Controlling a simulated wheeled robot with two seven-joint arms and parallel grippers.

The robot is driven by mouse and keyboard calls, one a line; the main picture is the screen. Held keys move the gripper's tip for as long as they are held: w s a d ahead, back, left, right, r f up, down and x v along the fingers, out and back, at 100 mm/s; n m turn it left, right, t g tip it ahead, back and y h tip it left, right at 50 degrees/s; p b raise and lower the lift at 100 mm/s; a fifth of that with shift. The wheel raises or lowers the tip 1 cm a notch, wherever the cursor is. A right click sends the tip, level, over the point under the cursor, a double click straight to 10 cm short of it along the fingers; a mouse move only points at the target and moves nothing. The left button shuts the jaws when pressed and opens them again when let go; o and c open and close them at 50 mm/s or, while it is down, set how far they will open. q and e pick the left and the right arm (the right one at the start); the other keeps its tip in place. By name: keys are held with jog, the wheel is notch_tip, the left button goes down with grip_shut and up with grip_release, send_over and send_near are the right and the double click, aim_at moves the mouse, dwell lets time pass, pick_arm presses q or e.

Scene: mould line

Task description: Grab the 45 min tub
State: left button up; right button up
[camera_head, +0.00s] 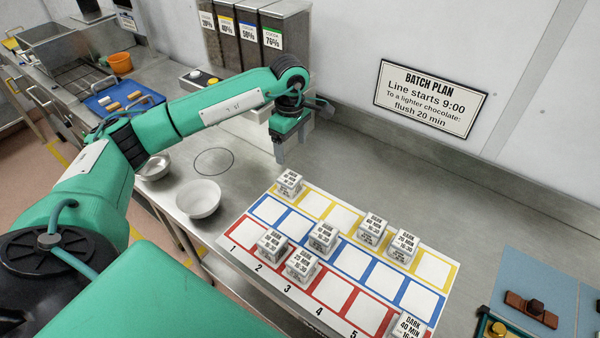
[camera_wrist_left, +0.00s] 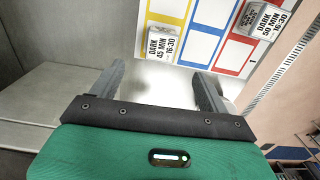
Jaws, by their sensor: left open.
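The 45 min tub (camera_head: 289,182) is a small white block-shaped tub, standing in the first yellow-framed square of the mat (camera_head: 233,243). In the left wrist view its label reads "DARK 45 MIN 16:30" on the tub (camera_wrist_left: 162,46), which shows just beyond the fingers, between their lines. My left gripper (camera_head: 291,147) is open and empty, fingers pointing down, above and behind the tub and apart from it. Its two fingers also show in the left wrist view (camera_wrist_left: 158,74). My right gripper is not in view.
Several similar tubs stand on the mat, including one in the yellow row (camera_head: 372,228) and one in the red row (camera_head: 272,244). A white bowl (camera_head: 198,198) stands left of the mat. Ingredient dispensers (camera_head: 245,35) stand behind my arm.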

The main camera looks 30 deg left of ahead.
pick_arm(q)
jog(key=p, duration=0.3)
send_over(289, 178)
jog(key=f, duration=0.7)
jog(key=shift+w+d+f, duration=0.1)
jog(key=shift+d+f, duration=0.05)
jog(key=shift+d, duration=0.1)
jog(key=shift+w+f, duration=0.1)
jog(key=shift+f, duration=0.25)
jog(key=shift+a+f+p, duration=0.1)
jog(key=shift+f+p, duration=0.6)
jog(key=shift+f, duration=0.05)
notch_tip(289, 178, down, 3)
jog(key=shift+a+f+p, duration=0.1)
jog(key=shift+p, duration=0.75)
jog(key=shift+f, duration=0.4)
jog(key=c, duration=1.1)
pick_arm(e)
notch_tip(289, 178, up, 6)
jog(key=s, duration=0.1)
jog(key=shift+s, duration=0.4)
